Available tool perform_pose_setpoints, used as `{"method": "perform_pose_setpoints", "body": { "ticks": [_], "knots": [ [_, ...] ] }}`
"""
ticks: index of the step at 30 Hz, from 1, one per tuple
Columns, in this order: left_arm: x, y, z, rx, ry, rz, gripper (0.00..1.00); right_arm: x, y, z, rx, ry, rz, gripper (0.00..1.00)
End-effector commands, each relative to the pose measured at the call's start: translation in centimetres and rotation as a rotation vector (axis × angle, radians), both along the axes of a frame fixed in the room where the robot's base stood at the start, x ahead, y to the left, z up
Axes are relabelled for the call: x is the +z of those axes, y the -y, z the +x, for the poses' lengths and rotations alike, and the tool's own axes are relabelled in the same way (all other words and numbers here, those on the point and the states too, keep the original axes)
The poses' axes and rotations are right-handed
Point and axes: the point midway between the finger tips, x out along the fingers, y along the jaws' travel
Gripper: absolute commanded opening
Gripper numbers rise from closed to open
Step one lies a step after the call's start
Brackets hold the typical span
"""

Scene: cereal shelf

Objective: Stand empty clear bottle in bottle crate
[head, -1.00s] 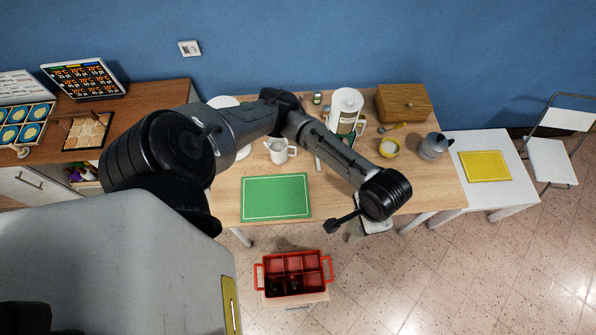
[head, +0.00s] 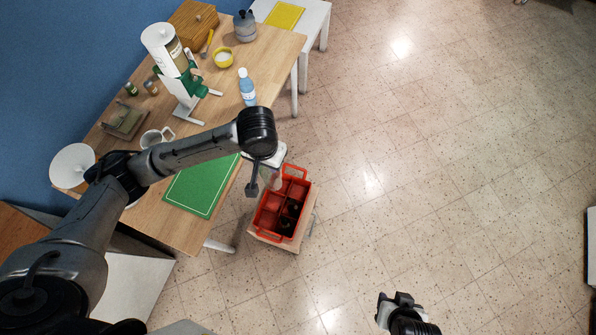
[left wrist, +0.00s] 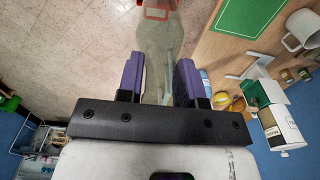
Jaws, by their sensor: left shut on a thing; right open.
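My left gripper (left wrist: 158,78) is shut on a clear, see-through bottle (left wrist: 158,50) between its purple-lined fingers. The bottle points toward the red crate, part of which shows at the top of the left wrist view. The red bottle crate (head: 304,181) is divided into compartments, and dark bottles (head: 289,219) stand in its near right part. In the head view my left arm's end is just above and left of the crate, and it largely hides the left gripper and the bottle. My right gripper (head: 398,298) is open and empty over the floor.
The crate rests on a low wooden stand (head: 308,222) beside the table (head: 277,55). A blue-tinted bottle (head: 247,87) stands near the table's edge. A green mat (head: 203,188), a white mug (head: 155,138) and a dispenser (head: 170,52) are on the table.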

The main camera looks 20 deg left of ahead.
Motion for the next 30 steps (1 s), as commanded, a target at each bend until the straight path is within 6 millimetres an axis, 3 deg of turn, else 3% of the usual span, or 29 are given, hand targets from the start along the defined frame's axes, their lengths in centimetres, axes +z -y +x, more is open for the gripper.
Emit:
{"method": "perform_pose_setpoints", "body": {
  "ticks": [1,3,21,30],
  "knots": [
    [-3.3,0.1,0.9,0.006,0.004,-0.001,0.00,-3.4,0.0,0.0,0.001,0.001,-0.001,0.43],
    [-5.5,0.3,1.9,0.009,0.007,0.000,0.00,-5.5,0.1,0.1,0.002,0.003,-0.003,0.43],
    [-23.9,1.7,9.5,0.031,0.005,0.001,0.00,-24.0,0.1,0.2,0.003,0.007,-0.004,0.43],
    [-31.6,2.5,12.3,0.032,-0.010,-0.001,0.00,-31.9,0.0,0.0,-0.001,0.003,0.001,0.43]
  ]
}}
